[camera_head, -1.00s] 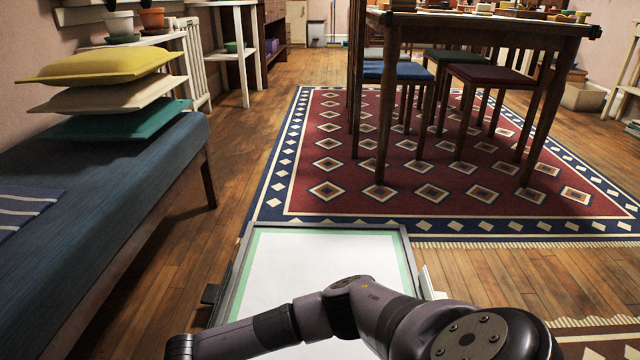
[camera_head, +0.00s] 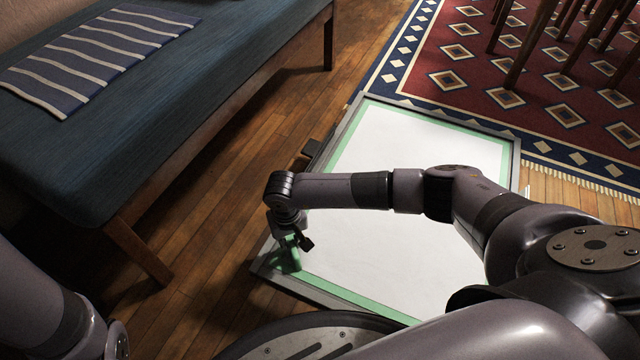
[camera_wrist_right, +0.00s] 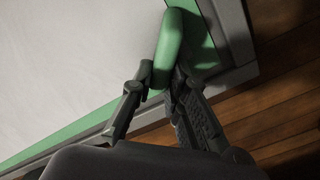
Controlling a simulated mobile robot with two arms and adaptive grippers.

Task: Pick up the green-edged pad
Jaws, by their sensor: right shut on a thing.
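My right gripper (camera_head: 297,245) hangs over the near left corner of the framed white tray (camera_head: 517,160). In the right wrist view the right gripper (camera_wrist_right: 160,88) is shut on a rounded green thing (camera_wrist_right: 168,45), which I take for the green-edged pad seen by its edge. It shows small and partly hidden in the head view (camera_head: 289,263). It is close above the tray's green border; I cannot tell whether it touches. A dark shadow lies beside it. Only part of my left arm shows at lower left; its gripper is out of view.
The tray's white middle (camera_head: 400,150) is bare. A blue bench (camera_head: 150,120) with a striped cloth (camera_head: 95,50) stands to the left. A patterned rug (camera_head: 490,70) with dark furniture legs lies beyond. Wooden floor (camera_head: 225,190) is clear between bench and tray.

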